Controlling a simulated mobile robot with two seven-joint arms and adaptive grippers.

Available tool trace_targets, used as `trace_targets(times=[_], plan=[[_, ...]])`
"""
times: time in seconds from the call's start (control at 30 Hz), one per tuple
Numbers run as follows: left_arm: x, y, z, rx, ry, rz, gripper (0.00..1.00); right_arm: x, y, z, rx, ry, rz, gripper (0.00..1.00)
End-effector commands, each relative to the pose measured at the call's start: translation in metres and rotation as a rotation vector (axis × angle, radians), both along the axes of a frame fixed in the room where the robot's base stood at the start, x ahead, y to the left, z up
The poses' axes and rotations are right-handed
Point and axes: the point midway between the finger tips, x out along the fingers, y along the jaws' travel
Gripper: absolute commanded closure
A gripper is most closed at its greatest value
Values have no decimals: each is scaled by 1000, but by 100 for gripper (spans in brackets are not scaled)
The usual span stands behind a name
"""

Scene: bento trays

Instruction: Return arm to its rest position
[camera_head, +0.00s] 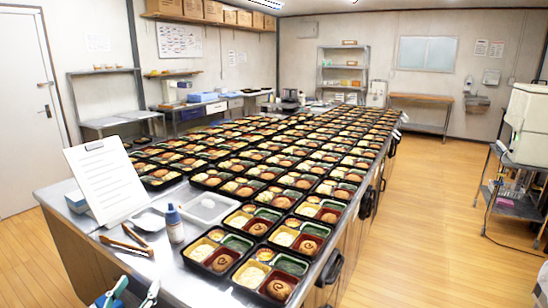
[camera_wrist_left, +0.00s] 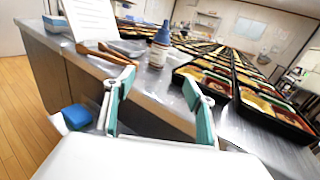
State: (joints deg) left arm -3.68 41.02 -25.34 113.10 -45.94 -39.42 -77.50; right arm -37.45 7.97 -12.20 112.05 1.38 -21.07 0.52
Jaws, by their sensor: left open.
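My left gripper (camera_head: 133,292) shows at the bottom left of the head view, in front of the near end of the long counter. In the left wrist view its two teal fingertips (camera_wrist_left: 160,88) stand apart with nothing between them. The gripper is open and empty, outside the counter's near edge. Many black bento trays (camera_head: 235,265) with food in their compartments lie in rows on the counter (camera_head: 60,200). They also show in the left wrist view (camera_wrist_left: 240,112), right of the fingers. My right gripper does not show.
Near the gripper on the counter are wooden tongs (camera_head: 125,243), a blue-capped bottle (camera_head: 174,225), a clear-lidded container (camera_head: 207,208) and a clipboard (camera_head: 105,185) standing tilted. Dark handles (camera_head: 330,268) stick out from the counter's right side. Wooden floor (camera_head: 430,220) is free to the right.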

Motion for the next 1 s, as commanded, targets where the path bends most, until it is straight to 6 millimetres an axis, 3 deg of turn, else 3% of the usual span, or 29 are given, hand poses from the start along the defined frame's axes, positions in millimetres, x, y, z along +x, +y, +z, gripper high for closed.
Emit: trace_targets(times=[0.03, 0.17, 0.3, 0.5, 0.6, 0.7, 0.83, 1.0], plan=[[-13, -11, -30, -172, 67, 2, 45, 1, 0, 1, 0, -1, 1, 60], [-42, -33, -85, -595, 199, 39, 45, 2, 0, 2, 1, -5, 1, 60], [-89, -64, -147, -1139, 345, 145, 45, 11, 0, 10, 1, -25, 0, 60], [-170, -113, -215, -2016, 470, 450, 45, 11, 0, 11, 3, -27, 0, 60], [-202, -130, -232, -2360, 462, 610, 45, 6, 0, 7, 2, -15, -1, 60], [-223, -139, -242, -2597, 432, 734, 45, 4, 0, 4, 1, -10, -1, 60], [-235, -145, -247, -2746, 400, 816, 45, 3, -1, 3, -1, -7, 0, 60], [-237, -145, -247, -2772, 394, 829, 45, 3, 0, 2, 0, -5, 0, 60]])
